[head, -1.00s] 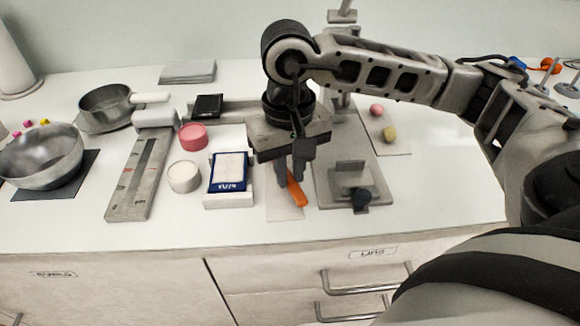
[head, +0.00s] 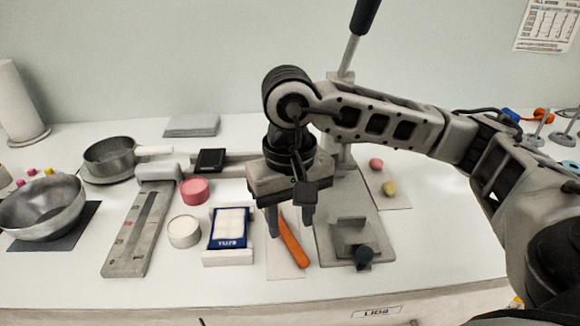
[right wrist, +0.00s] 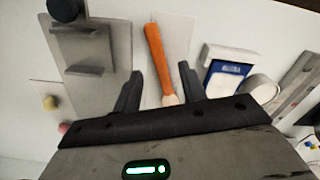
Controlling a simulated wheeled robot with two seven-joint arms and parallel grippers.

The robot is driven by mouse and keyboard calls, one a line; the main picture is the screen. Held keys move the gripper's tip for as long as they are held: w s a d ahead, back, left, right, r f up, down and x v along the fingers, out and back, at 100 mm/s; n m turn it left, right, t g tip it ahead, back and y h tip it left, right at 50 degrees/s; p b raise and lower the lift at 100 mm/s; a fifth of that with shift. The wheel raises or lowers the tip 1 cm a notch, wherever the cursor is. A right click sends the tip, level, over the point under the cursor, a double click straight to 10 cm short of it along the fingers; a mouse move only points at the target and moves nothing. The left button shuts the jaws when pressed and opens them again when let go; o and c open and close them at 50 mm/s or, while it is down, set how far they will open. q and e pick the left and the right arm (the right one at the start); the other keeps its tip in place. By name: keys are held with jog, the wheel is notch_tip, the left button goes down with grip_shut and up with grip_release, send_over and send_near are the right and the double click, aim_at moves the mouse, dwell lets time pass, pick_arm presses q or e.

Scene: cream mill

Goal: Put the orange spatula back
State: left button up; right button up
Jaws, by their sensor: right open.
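The orange spatula (head: 292,243) lies on a pale flat mat (head: 279,268) near the front of the counter. Its orange handle points to the counter's front edge. My right gripper (head: 290,226) is directly over it, pointing down, with its fingers spread to either side. In the right wrist view, the spatula (right wrist: 155,50) runs between the open fingers (right wrist: 160,78), with visible gaps on both sides. Its pale end is partly hidden behind the gripper body. My left gripper is not in view.
Right of the mat stands a grey stand (head: 330,245) with a dark knob (head: 363,256). To the left are a blue-and-white box (head: 229,228), a white round tub (head: 184,231) and a pink one (head: 194,192). A metal bowl (head: 42,208) and pan (head: 110,158) stand farther left.

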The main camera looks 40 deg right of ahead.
notch_tip(320, 180, up, 14)
jog(key=p, duration=0.2)
jog(key=shift+w+f, duration=0.15)
